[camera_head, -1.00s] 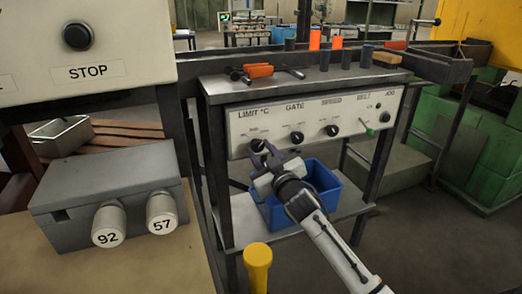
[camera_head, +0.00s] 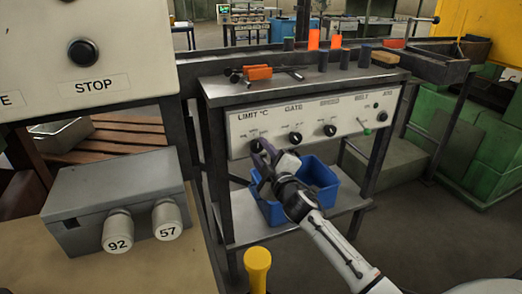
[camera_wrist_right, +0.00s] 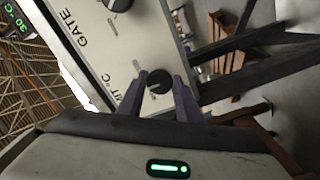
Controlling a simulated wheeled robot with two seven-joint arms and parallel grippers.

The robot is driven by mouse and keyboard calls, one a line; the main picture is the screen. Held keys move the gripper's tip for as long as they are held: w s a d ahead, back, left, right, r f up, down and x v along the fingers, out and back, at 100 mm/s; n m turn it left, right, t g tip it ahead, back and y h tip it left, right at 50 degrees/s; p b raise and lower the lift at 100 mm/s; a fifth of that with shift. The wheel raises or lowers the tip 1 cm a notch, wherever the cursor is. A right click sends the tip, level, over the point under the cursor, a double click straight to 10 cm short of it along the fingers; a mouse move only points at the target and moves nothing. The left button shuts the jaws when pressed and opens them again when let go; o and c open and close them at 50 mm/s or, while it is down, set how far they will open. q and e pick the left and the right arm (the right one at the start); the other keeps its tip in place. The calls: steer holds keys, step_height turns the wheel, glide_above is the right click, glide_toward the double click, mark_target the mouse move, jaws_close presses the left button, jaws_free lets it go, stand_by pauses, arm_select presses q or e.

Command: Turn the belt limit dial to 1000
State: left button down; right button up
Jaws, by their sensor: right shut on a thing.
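The belt limit dial (camera_head: 257,144) is a black round knob under the "LIMIT °C" label, at the left end of the white control panel (camera_head: 310,112). My right gripper (camera_head: 262,150) reaches up to it from below right. In the right wrist view the same knob (camera_wrist_right: 159,81) sits between the two purple fingertips of the right gripper (camera_wrist_right: 160,88), which is shut on it. The dial's setting is too small to read and partly hidden by the fingers. My left gripper is not in view.
Gate (camera_head: 295,138) and speed (camera_head: 330,130) knobs sit right of the dial. A blue bin (camera_head: 318,178) stands on the shelf below. A grey box (camera_head: 120,195) with knobs marked 92 and 57 is at left, under the STOP panel (camera_head: 90,45).

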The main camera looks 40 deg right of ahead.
steer(key=shift+n, duration=0.3)
steer(key=o, duration=1)
steer(key=shift+o, duration=0.2)
steer(key=v, duration=1)
steer(key=shift+s+p, duration=0.15)
steer(key=shift+p, duration=0.3)
